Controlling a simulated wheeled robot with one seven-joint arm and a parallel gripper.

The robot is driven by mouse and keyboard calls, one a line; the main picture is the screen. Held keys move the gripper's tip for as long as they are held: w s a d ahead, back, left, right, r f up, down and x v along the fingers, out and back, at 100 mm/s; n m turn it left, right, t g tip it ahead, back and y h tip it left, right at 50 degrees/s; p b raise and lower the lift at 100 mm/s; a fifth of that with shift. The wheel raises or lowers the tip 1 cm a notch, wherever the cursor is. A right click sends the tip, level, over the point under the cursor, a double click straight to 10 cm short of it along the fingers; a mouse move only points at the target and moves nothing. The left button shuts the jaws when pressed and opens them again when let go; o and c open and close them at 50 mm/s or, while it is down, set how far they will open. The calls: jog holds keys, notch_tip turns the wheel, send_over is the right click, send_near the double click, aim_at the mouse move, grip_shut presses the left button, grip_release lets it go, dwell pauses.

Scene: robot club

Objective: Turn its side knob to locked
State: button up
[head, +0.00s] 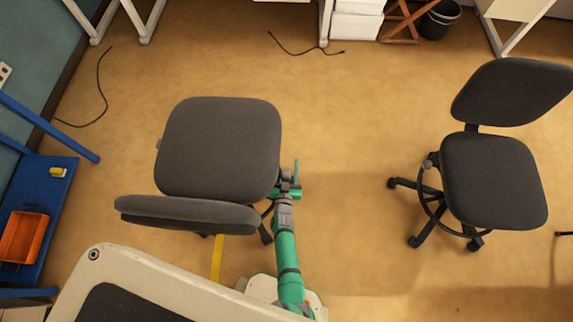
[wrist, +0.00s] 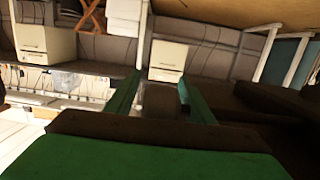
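A dark grey office chair (head: 220,148) stands left of centre in the head view, its backrest (head: 188,212) on the near side. A small grey piece (head: 158,144) sticks out at the left edge of its seat; I cannot tell whether it is the knob. My gripper (head: 289,182) is beside the right edge of this seat. In the wrist view its two green fingers (wrist: 160,80) are apart. A dark shape shows between them; I cannot tell whether it is near or behind. The dark chair (wrist: 270,100) fills the right side there. No knob setting is readable.
A second dark chair (head: 493,178) stands at the right, with open floor (head: 345,190) between the chairs. A blue bench (head: 50,205) with an orange tray (head: 24,238) is at the left. Black cables (head: 104,90) lie on the floor. A black bin (head: 438,20) stands at the back.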

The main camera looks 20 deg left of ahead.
jog(key=v, duration=1.1)
jog(key=shift+f, duration=0.1)
dwell(0.5)
jog(key=s+d+r+h, duration=0.1)
jog(key=s+d+r, duration=0.8)
jog(key=s+r, duration=0.25)
jog(key=s+d+r+m+h, duration=0.1)
jog(key=s+r, duration=0.4)
jog(key=r, duration=0.5)
jog(key=s+d+r+m+h, duration=0.2)
jog(key=s+r, duration=0.3)
jog(key=r, duration=0.6)
jog(key=shift+s+d, duration=0.25)
jog(key=shift+s, duration=0.15)
